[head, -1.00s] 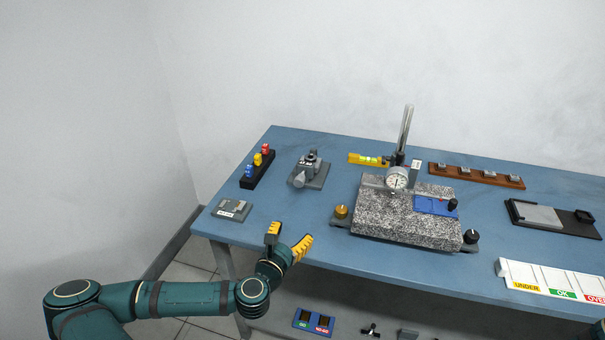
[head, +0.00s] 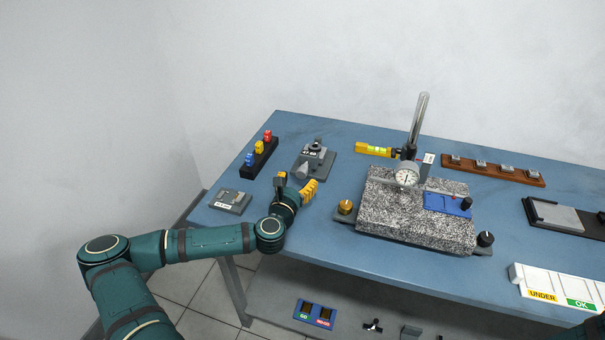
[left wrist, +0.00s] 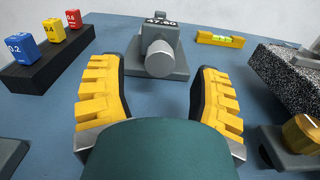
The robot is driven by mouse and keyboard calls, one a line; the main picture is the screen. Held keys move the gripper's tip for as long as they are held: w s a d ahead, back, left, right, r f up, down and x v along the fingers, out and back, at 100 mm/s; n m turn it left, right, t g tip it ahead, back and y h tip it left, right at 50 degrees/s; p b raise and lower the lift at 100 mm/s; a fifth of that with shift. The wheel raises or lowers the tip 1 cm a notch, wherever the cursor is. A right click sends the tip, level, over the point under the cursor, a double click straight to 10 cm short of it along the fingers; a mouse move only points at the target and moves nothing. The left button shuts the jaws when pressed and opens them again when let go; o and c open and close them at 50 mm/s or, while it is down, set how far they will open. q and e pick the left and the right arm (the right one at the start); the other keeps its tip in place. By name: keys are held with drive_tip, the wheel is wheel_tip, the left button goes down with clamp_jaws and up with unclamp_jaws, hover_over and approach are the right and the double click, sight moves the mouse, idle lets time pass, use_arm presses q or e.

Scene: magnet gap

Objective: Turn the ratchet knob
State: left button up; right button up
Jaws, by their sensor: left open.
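The grey device with a dark number display (head: 315,158) sits on the blue table at the back left. Its grey ratchet knob (head: 301,171) points toward the front. In the left wrist view the round knob (left wrist: 159,58) is straight ahead, between the finger directions and beyond the tips. My left gripper (head: 295,184) is open and empty, its yellow-padded fingers just in front of the knob and apart from it. Both fingers also show in the left wrist view (left wrist: 158,80). My right gripper is out of view.
A black rack with blue, yellow and red blocks (head: 259,158) stands left of the device. A grey plate (head: 230,201) lies at the left edge. A speckled granite block (head: 400,220) with a dial gauge (head: 407,177) stands right. A yellow level (head: 374,149) lies behind.

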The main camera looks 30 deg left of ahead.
sight(300, 176)
use_arm(q)
drive_tip(key=shift+x, duration=2.2)
clamp_jaws()
